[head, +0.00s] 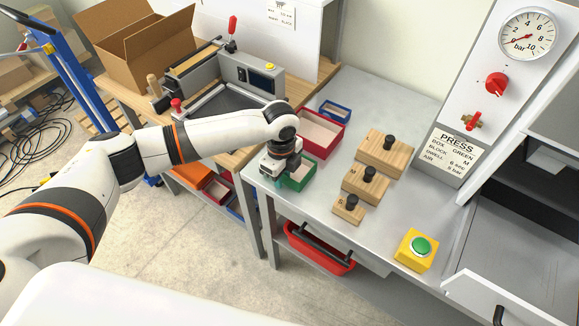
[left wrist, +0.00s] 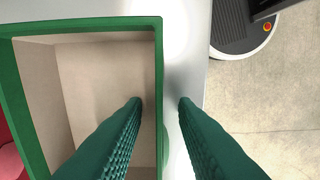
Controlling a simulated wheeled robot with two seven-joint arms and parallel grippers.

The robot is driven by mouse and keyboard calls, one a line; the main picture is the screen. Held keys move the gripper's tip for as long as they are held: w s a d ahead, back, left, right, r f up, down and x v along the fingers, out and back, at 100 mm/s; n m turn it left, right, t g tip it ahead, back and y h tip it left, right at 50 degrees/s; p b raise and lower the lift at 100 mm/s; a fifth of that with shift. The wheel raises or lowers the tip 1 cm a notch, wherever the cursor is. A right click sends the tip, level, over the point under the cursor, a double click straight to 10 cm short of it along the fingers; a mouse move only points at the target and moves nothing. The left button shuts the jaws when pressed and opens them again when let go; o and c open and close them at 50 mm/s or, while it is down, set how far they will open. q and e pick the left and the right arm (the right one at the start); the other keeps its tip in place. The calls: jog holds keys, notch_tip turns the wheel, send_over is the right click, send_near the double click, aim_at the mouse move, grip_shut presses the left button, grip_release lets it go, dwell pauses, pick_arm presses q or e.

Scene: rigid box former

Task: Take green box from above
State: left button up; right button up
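The green box (head: 303,180) is an open-topped tray with a pale inside, on the grey bench near its left edge. In the left wrist view the green box (left wrist: 88,27) fills the left half. My left gripper (head: 279,181) points down at the box's near left side and partly hides it. In the left wrist view the left gripper's fingers (left wrist: 160,101) are apart. One finger is over the box's inside and the other is outside it, with the right wall between them. I cannot tell their exact depth. My right gripper is not in view.
A red box (head: 321,132) and a blue box (head: 335,110) stand behind the green one. Wooden blocks with black knobs (head: 366,185) are to its right. A yellow base with a green button (head: 417,250) is near the front, beside the press.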

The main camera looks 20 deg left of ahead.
pick_arm(q)
grip_shut()
jog(key=shift+r, duration=0.1)
